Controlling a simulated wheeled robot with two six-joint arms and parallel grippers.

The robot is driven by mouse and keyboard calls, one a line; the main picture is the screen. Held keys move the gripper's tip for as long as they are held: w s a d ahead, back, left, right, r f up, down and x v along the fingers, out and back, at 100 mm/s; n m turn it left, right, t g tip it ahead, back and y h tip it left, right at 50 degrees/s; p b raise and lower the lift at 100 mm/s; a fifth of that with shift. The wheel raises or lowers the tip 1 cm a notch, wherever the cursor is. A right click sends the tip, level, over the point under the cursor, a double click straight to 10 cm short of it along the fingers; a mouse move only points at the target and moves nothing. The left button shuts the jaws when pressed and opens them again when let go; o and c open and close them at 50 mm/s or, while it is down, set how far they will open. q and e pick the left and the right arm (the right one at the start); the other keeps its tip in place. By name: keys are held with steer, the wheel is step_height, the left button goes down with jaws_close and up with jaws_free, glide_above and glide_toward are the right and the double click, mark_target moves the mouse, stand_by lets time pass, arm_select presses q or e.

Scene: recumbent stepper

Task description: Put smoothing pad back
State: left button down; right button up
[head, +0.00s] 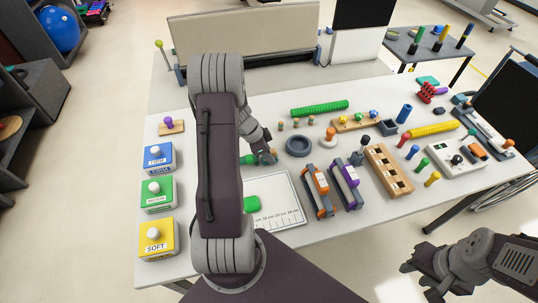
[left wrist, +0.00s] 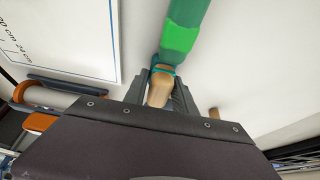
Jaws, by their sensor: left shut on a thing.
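My left gripper (head: 266,157) is shut on the tan wooden handle (left wrist: 160,91) of a green tool (left wrist: 182,36) with a teal collar. The tool's green part (head: 248,159) shows left of the fingers in the head view, close above the table. I cannot tell whether this tool is the smoothing pad. A wooden board with a purple knob (head: 169,121) lies at the table's left back. My right gripper (head: 421,281) is low at the right, off the table's front edge, and its jaw opening is unclear.
A white measuring mat (head: 285,213) bears a green lump (head: 251,203). Blue, green (head: 157,194) and yellow boxes line the left edge. A dark ring dish (head: 299,145), clamps and a wooden peg block (head: 388,172) stand to the right. My left arm hides part of the table.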

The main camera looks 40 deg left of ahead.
arm_select(q)
steer(key=shift+f, duration=0.15)
steer(key=c, duration=1)
jaws_free()
